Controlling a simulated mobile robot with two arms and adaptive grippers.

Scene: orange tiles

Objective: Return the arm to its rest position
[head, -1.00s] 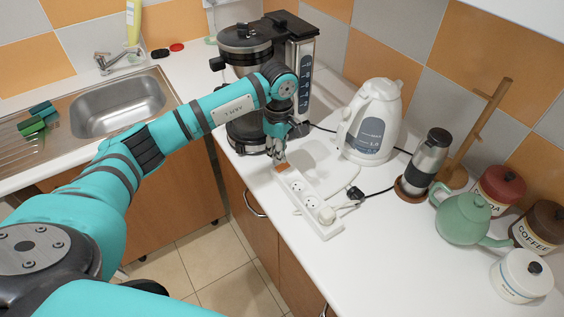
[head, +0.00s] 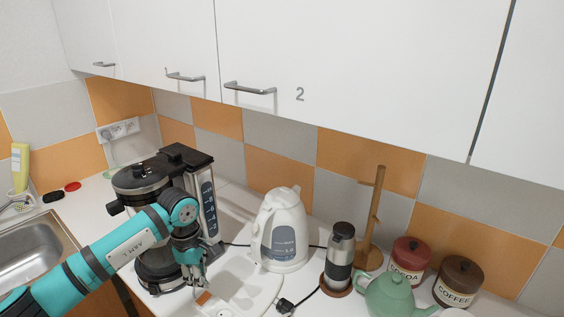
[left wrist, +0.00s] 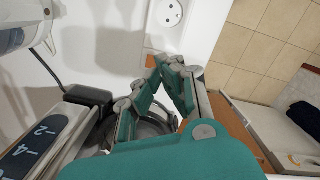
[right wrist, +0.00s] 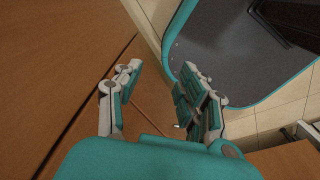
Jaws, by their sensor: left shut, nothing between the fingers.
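My left arm reaches in from the left in the head view. My left gripper (head: 196,284) points down beside the coffee machine (head: 158,277), above the power strip's orange switch (head: 203,298). In the left wrist view the fingers of my left gripper (left wrist: 168,70) meet at the tips with nothing between them. My right gripper (right wrist: 160,78) shows only in the right wrist view. Its fingers are apart and empty, near brown wooden panels (right wrist: 60,60).
A white kettle (head: 284,225), a steel flask (head: 340,255), a wooden stand (head: 375,215), a green teapot (head: 388,295) and canisters (head: 408,258) stand on the counter. White wall cupboards (head: 370,70) hang above. The sink (head: 30,255) is at left.

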